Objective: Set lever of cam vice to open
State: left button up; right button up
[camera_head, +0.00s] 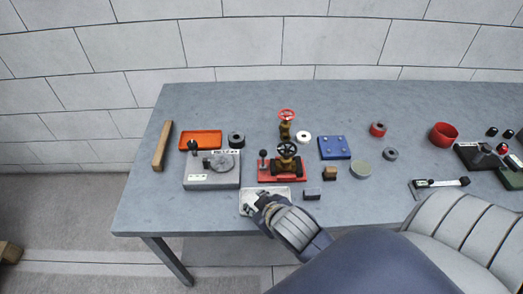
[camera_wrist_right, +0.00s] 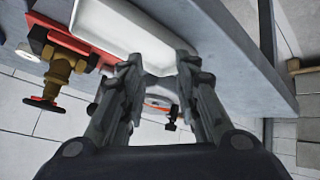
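My right gripper (camera_head: 250,200) is over the white tray at the front edge, left of and in front of the red base. In the wrist view my right gripper (camera_wrist_right: 158,70) has its fingers apart, with nothing held. The red base (camera_wrist_right: 75,38) is at upper left there. My left gripper is out of view.
A grey fixture with a disc (camera_head: 212,180) and black knob stands left of the red base. The white tray (camera_wrist_right: 105,30) lies close to my fingers.

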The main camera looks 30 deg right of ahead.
jog(key=w+a+r+n+t+y, duration=0.25)
jog(key=w+r+n+t, duration=0.2)
jog(key=w+r, duration=0.5)
jog(key=w+a+r+n+t+y, duration=0.1)
jog(key=w+a+r+n+t, duration=0.35)
jog(key=r, duration=0.75)
jog(key=s+a+r+n+g+y, duration=0.1)
jog(key=a+r+n+g+y, duration=0.2)
jog(key=a+n+y, duration=0.45)
jog(key=a+r+n+g+y, duration=0.4)
jog(key=n+y, duration=0.4)
jog(key=n, duration=0.4)
jog(key=n+g+h, duration=0.7)
jog(key=g+h, duration=0.4)
jog(key=h, duration=0.7)
send_over(263, 150)
notch_tip(263, 150, down, 15)
jog(key=shift+s+r, duration=0.1)
jog(key=shift+r, duration=0.1)
notch_tip(263, 150, down, 11)
jog(key=p, duration=0.2)
jog(key=shift+r+p, duration=0.1)
jog(key=shift+p, duration=0.2)
